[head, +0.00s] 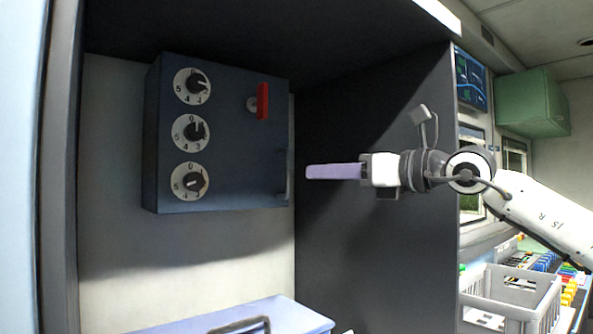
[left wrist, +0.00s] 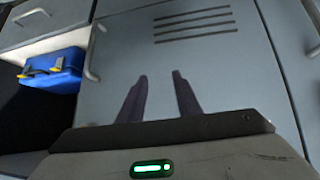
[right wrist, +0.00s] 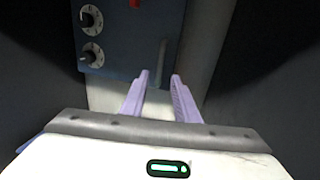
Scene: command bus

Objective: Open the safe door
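The dark blue-grey safe (head: 235,150) hangs on the back wall of an alcove, and its door is shut. It has three numbered dials (head: 191,133) on the left, a red upright lever (head: 263,101) at upper right and a dark vertical handle (head: 282,175) at lower right. My right gripper (head: 308,171) is just right of the handle, apart from it, with lilac fingers. In the right wrist view its fingers (right wrist: 160,78) are spread and empty, and the handle (right wrist: 160,62) lies beyond their tips. My left gripper (left wrist: 160,78) is open and empty, facing a grey cabinet door.
The alcove's dark side wall (head: 375,230) stands behind my right gripper. A lilac-blue case (head: 240,317) lies below the safe. A grey crate (head: 510,290) is at lower right. A blue case (left wrist: 52,72) sits left of the cabinet door (left wrist: 190,75) in the left wrist view.

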